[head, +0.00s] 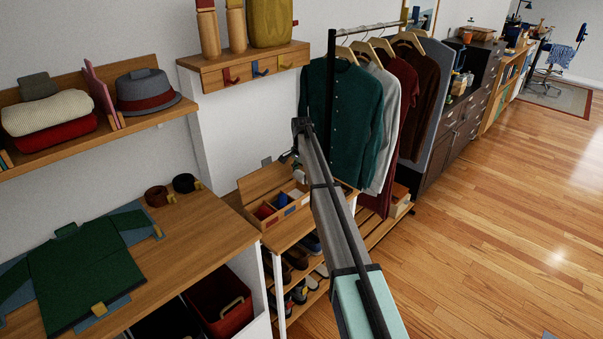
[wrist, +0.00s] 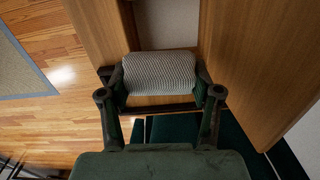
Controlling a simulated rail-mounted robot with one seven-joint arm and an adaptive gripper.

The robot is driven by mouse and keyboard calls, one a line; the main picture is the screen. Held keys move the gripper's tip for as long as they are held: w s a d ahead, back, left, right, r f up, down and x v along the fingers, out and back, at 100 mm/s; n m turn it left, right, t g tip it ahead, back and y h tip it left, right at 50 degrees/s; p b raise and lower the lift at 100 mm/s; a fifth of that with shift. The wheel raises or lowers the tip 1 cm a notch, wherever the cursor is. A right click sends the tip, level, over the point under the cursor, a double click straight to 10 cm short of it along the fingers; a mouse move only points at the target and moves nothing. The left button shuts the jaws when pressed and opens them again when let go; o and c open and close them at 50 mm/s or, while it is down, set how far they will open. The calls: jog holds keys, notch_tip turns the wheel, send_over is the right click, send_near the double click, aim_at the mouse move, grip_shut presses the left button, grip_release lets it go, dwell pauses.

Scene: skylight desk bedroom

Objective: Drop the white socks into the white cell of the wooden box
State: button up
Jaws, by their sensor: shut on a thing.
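My gripper (wrist: 160,78) is shut on a pale, ribbed bundle, the white socks (wrist: 159,70), in the wrist view. The bundle lies across between the two dark fingers. In the head view my arm crosses the middle; the fingers and socks cannot be made out clearly there. The wooden box (head: 286,217) stands on a wooden bench just left of my arm. Red and blue show in its cells.
A clothes rack with a green cardigan (head: 341,117) and other garments stands behind my arm. A wooden table (head: 195,237) with a folded green garment (head: 78,275) is at left. A grey hat (head: 146,91) sits on a wall shelf. Shoes lie below the bench. Floor at right is clear.

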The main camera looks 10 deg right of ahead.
aim_at(302, 172)
jog(key=o, duration=0.9)
notch_tip(302, 172, up, 12)
dwell(0.3)
